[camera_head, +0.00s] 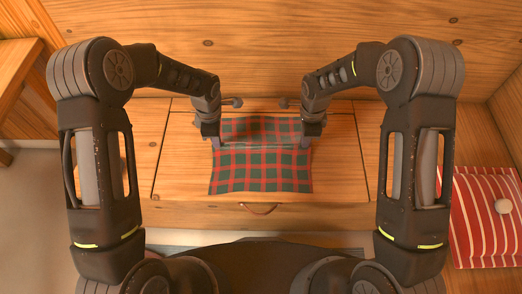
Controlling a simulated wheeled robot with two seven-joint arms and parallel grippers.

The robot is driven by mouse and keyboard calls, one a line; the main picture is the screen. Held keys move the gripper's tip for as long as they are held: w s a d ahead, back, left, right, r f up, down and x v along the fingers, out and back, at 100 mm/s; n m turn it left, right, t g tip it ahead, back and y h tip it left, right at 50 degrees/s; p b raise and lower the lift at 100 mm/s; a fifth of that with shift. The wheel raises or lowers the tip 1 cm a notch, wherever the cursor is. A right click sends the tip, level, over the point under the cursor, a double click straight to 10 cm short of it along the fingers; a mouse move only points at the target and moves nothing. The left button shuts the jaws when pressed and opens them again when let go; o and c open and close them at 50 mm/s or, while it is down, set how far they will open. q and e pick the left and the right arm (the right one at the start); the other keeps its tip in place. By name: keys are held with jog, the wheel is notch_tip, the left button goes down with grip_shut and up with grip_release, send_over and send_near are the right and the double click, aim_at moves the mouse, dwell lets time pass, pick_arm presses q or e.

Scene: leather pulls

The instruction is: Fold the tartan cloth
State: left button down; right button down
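The tartan cloth (260,172), red and dark green, lies on a wooden bench top. Its near part is flat. A raised or creased band runs across its upper part between my two grippers. My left gripper (214,144) is at the cloth's left edge and points down. My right gripper (307,143) is at the cloth's right edge, at about the same height in the picture. The fingers of both are small and dark here, so I cannot tell if they are open or shut on the cloth.
The wooden bench (340,180) has a leather pull (258,209) on its front. A wooden wall rises behind it. A red striped cushion (484,222) with a pale button lies at the right. Bare bench top lies on both sides of the cloth.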

notch_tip(320, 180, up, 17)
jog(key=p, duration=1.6)
jog(key=shift+f+p, duration=0.15)
jog(key=shift+p, duration=0.15)
